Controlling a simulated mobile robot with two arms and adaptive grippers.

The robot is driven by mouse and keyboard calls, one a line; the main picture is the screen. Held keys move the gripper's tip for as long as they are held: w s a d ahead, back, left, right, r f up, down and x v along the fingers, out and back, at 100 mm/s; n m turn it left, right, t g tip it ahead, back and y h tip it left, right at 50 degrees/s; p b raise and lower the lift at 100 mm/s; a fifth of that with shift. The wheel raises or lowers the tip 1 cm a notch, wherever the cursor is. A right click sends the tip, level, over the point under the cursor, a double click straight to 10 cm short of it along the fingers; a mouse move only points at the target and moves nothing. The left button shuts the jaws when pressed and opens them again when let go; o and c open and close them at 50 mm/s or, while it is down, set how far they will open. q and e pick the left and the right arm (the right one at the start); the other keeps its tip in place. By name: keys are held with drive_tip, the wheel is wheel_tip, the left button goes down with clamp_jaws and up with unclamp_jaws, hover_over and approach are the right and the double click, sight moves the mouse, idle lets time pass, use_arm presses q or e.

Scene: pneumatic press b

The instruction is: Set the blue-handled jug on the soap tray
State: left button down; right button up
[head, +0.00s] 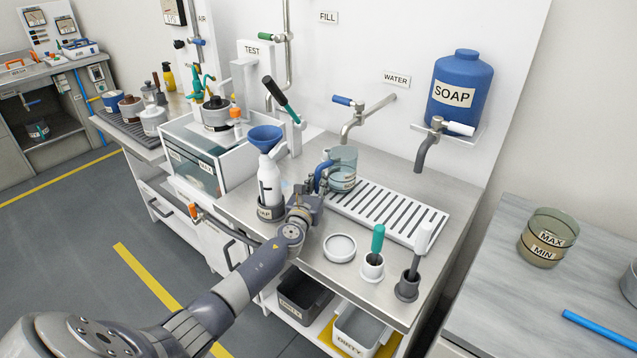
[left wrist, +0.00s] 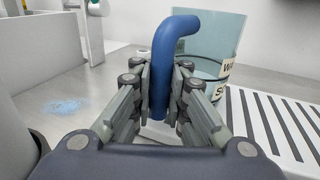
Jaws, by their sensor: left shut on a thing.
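The blue-handled jug (head: 344,160) is clear bluish glass and upright at the left end of a white slatted tray (head: 436,209), below the water tap. I cannot tell whether its base touches the tray. My left gripper (head: 318,183) is shut on its blue handle, which stands between the two fingers in the left wrist view (left wrist: 172,65). The jug's body (left wrist: 212,42) is just beyond the fingers, partly hidden by them. The tray runs right, to under the soap tap (head: 429,145). My right gripper is not in view.
A white bottle with a blue funnel (head: 265,138) stands left of my gripper. A white round dish (head: 340,247) and brushes in holders (head: 372,266) stand in front of the tray. The water tap (head: 357,121) hangs above the jug. The tray's middle and right are clear.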

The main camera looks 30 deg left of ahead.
use_arm(q)
drive_tip(key=shift+f+b, duration=0.35)
drive_tip(key=shift+f, duration=0.05)
drive_tip(key=c, duration=1.7)
unclamp_jaws()
drive_tip(key=shift+r, duration=0.1)
drive_tip(key=shift+o, duration=1.1)
drive_tip(key=v, duration=1.2)
